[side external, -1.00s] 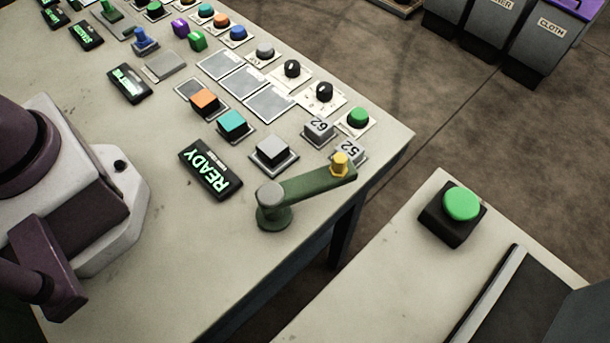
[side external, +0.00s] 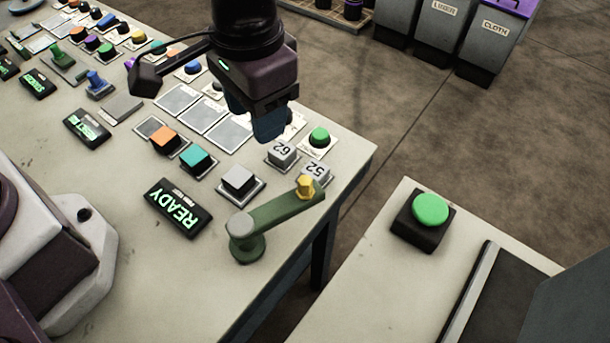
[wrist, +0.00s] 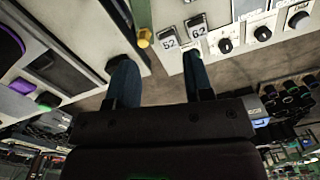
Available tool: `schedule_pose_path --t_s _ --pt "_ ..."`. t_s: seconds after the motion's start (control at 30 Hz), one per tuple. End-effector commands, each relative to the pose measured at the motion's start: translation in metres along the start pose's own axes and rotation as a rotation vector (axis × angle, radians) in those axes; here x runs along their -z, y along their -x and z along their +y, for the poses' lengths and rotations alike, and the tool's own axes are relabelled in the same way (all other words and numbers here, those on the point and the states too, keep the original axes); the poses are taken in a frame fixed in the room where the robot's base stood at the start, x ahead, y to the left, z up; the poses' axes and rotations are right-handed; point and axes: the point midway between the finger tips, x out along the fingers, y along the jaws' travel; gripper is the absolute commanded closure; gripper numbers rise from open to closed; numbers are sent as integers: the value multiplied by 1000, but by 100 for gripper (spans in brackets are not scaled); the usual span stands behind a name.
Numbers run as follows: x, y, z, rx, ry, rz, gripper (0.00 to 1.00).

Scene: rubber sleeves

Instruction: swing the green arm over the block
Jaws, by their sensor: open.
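The green arm (side external: 275,214) stands on a round post near the table's front edge and points toward the right corner. A yellow knob (side external: 305,187) sits near its free end; the knob also shows in the wrist view (wrist: 143,38). A plain grey block (side external: 238,180) sits on a square plate behind the post, clear of the arm. Numbered blocks 62 (side external: 282,153) and 52 (side external: 315,170) stand behind the free end, which partly hides 52. My gripper (side external: 268,128) hangs above the panel, behind these blocks. In the wrist view its fingers (wrist: 162,85) are apart and empty.
Orange (side external: 165,140) and teal (side external: 196,158) buttons, grey panels and a READY display (side external: 178,207) lie left of the arm. A green button (side external: 319,137) stands near the corner. A second table with a large green button (side external: 430,209) stands right, across a gap.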

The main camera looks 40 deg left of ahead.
Motion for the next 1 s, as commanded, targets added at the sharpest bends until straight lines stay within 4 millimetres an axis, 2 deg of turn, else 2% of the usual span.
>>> schedule_pose_path --t_s 0.03,0.1,0.17,0.27,0.47,1.0 --pt "8 -13 15 8 16 -14 53" --pt "19 -24 29 11 62 -16 53" --pt "31 -26 37 6 123 -3 53" --pt "43 -13 41 -16 220 32 53" --pt "42 -24 40 -13 272 25 53" --pt "44 -125 40 -12 269 24 53"
